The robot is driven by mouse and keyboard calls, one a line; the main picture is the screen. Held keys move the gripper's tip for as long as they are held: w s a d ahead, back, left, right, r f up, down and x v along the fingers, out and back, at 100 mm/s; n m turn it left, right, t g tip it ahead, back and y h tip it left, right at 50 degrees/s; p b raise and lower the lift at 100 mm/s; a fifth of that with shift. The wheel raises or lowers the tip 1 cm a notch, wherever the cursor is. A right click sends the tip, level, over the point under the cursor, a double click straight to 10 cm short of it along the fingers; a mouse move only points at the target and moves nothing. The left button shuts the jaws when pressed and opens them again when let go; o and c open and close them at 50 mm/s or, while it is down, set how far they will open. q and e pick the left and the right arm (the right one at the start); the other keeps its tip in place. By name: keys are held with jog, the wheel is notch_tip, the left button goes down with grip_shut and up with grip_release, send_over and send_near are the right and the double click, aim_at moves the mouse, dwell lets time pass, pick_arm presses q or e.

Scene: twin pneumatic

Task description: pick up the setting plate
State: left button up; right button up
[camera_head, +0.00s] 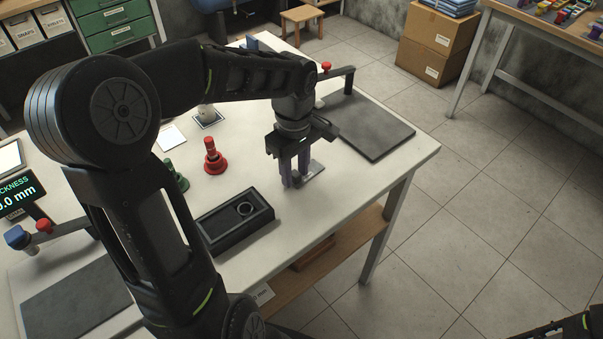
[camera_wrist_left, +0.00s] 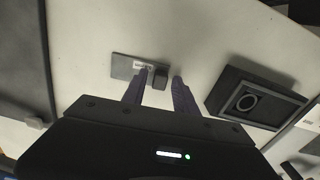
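The setting plate (camera_head: 315,168) appears to be the small flat grey plate lying on the white table below my left gripper. In the left wrist view, the plate (camera_wrist_left: 125,67) has a pale label and a dark upright block (camera_wrist_left: 160,77) at one end. My left gripper (camera_head: 293,183) points down over it. In the wrist view its two purple fingers (camera_wrist_left: 159,80) are apart, with the block between the tips and small gaps on both sides. In the head view the fingers partly hide the plate.
A black tray (camera_head: 208,229) holding a ring (camera_head: 245,209) lies left of the plate. Red (camera_head: 214,159) and green (camera_head: 177,179) knobbed pieces stand behind it. A dark slab (camera_head: 376,127) lies to the right. The table's front edge is close to the plate.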

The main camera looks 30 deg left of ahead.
aim_at(295, 173)
pick_arm(q)
grip_shut()
jog(key=shift+r, duration=0.15)
dwell(0.4)
notch_tip(295, 173, up, 10)
jog(key=shift+b, duration=0.3)
dwell(0.6)
